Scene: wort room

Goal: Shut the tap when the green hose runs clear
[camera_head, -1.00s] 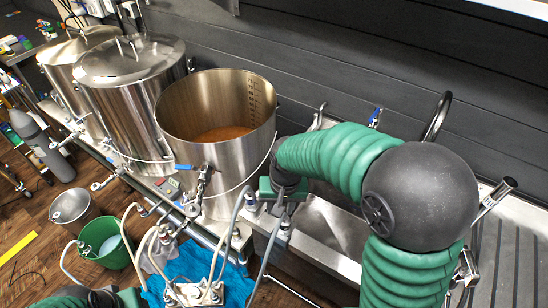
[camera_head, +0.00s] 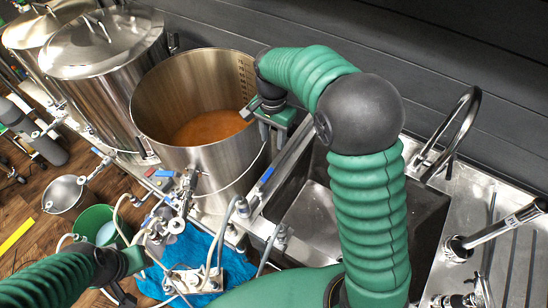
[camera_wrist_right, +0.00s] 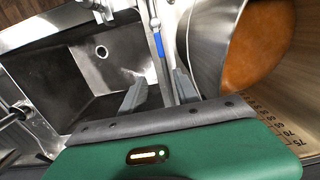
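No green hose shows clearly; the green ribbed sleeves are my own arms. Pale hoses (camera_head: 212,245) run at the pump area below the kettle. A blue-handled tap (camera_head: 267,175) sits between the open kettle (camera_head: 195,165) and the sink; a blue handle (camera_wrist_right: 160,45) also shows in the right wrist view. My right gripper (camera_head: 273,135) is beside the kettle rim, fingers down. In the right wrist view its two fingers (camera_wrist_right: 160,92) stand apart and empty, with the blue handle beyond them. My left gripper (camera_head: 134,276) is at lower left; its fingers are partly unclear. Another valve with a blue lever (camera_head: 164,173) is on the kettle's front.
The steel sink (camera_head: 322,215) has a tall faucet (camera_head: 455,130) at its right. Two lidded vessels stand at left. A green bucket (camera_head: 98,225) and a steel pot (camera_head: 64,194) are on the floor. A blue cloth (camera_head: 195,258) lies under the hoses.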

